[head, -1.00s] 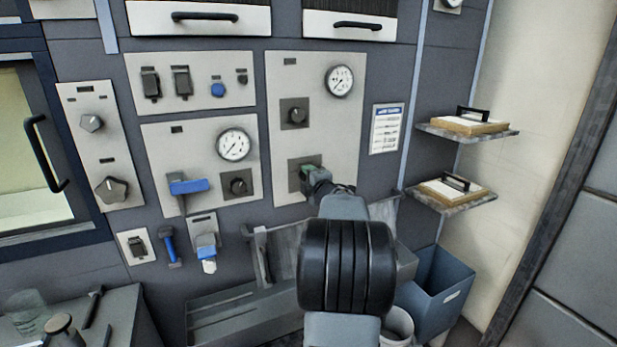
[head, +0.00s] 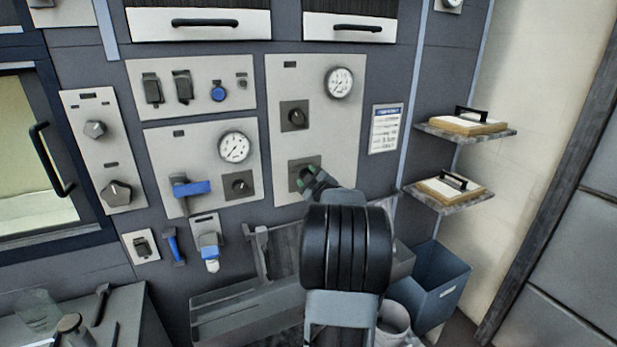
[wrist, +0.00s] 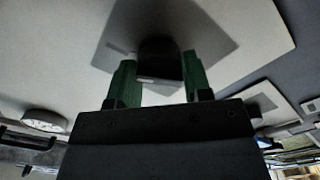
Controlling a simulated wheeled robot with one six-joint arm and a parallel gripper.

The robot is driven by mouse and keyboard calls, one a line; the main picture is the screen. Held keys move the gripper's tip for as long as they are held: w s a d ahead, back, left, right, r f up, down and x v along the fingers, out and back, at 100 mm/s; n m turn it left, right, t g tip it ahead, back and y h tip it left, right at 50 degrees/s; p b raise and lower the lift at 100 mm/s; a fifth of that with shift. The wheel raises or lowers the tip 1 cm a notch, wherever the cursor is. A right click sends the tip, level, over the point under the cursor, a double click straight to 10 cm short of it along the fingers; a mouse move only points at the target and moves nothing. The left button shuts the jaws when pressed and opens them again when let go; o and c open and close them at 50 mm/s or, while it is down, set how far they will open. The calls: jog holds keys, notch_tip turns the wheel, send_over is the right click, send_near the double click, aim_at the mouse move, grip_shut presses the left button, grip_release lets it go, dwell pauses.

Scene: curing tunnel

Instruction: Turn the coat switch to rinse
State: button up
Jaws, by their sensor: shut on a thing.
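A dark rotary switch on a square dark plate (head: 293,172) is low on the tall pale panel (head: 325,130). My gripper (head: 308,176) is at this switch, and its green fingers partly hide it in the head view. In the wrist view the green fingers (wrist: 160,78) stand on both sides of the dark switch knob (wrist: 159,58), shut on it. The plate's lettering is too small to read, so I cannot tell which position the switch points to.
A similar knob (head: 296,116) and a round gauge (head: 339,82) are above on the same panel. A blue-handled valve (head: 191,188) is to the left. Two shelves with boards (head: 466,127) are at the right, and a blue bin (head: 440,285) stands below.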

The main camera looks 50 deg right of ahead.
dwell(0.4)
jog(key=o, duration=0.9)
jog(key=b+v, duration=0.1)
jog(key=v, duration=1.2)
jog(key=shift+s+b, duration=0.3)
jog(key=shift+s, duration=0.1)
jog(key=shift+a+f, duration=0.1)
jog(key=shift+a, duration=0.05)
